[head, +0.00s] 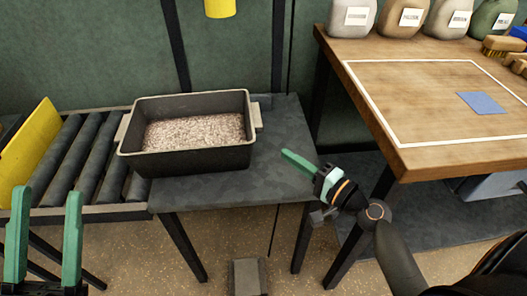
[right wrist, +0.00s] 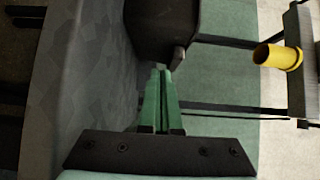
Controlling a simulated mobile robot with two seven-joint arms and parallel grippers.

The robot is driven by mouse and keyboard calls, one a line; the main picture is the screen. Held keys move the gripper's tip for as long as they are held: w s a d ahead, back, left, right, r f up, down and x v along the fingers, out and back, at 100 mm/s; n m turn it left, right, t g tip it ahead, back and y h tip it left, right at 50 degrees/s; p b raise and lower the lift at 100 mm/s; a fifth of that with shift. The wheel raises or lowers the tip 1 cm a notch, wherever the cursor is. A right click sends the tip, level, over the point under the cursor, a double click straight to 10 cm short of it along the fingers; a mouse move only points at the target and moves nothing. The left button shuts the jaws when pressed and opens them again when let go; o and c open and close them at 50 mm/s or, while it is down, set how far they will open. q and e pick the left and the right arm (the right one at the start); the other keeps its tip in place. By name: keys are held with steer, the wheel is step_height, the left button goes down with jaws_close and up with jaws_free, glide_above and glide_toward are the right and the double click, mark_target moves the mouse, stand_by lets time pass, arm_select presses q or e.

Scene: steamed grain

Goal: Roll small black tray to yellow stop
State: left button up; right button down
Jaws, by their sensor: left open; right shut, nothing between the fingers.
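The small black tray (head: 187,160) holds speckled grain and has light grey handles on its left and right ends. It sits upright on the dark table, with its left end beside or over the roller edge. The yellow stop (head: 27,153) is a tilted panel at the far left of the rollers. My left gripper (head: 44,205) is open and empty at the lower left, in front of the rollers. My right gripper (head: 284,153) is shut and empty, right of the tray and apart from it. In the right wrist view its closed green fingers (right wrist: 158,90) point toward a dark tray end (right wrist: 160,28).
A roller conveyor (head: 88,150) runs left from the dark table (head: 260,182). A wooden table (head: 440,95) with a white outline, a blue pad (head: 482,103) and labelled sacks (head: 405,15) stands at right. A yellow cylinder (head: 220,8) hangs above the tray.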

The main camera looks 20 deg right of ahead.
steer(key=shift+w, duration=0.2)
steer(key=shift+w+a+r, duration=0.15)
steer(key=shift+w, duration=0.25)
steer(key=x, duration=0.9)
steer(key=shift+s, duration=0.1)
